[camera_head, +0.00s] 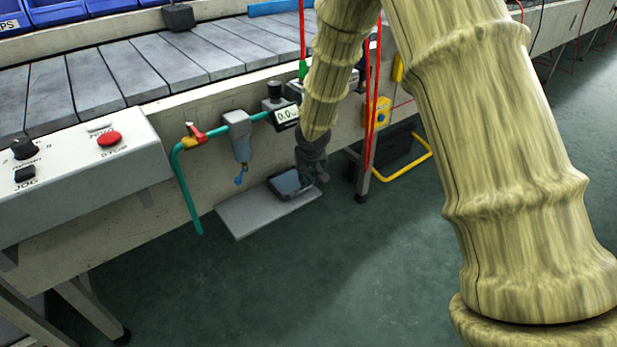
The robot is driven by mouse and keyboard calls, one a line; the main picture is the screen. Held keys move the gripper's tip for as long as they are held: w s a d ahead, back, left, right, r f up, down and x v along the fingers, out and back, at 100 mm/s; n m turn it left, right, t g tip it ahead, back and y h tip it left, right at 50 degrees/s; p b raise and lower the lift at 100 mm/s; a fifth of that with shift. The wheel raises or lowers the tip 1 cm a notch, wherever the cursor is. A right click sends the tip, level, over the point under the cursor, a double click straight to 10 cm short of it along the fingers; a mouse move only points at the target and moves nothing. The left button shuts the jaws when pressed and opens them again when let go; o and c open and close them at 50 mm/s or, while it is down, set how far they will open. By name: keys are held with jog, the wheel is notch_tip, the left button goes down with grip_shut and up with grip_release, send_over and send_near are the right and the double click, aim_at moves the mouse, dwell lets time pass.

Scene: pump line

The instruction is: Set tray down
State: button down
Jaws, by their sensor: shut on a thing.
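My gripper (304,182) reaches down from above and is shut on the tray's right side. The fingers are small and dark here, so their exact hold on the rim is hard to make out. The tray is over a flat grey plate (243,218). I cannot tell whether the tray touches the plate or hangs just above it.
A filter bowl (240,138) and green pipe (186,190) stand left of the tray, with a gauge (286,115) behind. Red cables (371,110) hang close to its right, near a yellow bent bar (408,160). A control box (75,170) is at left. The foreground floor is clear.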

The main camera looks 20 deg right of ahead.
jog(key=c, duration=1.3)
grip_release()
jog(key=shift+f, duration=0.1)
jog(key=shift+o, duration=0.2)
jog(key=shift+p+v, duration=1.45)
jog(key=shift+v, duration=2.4)
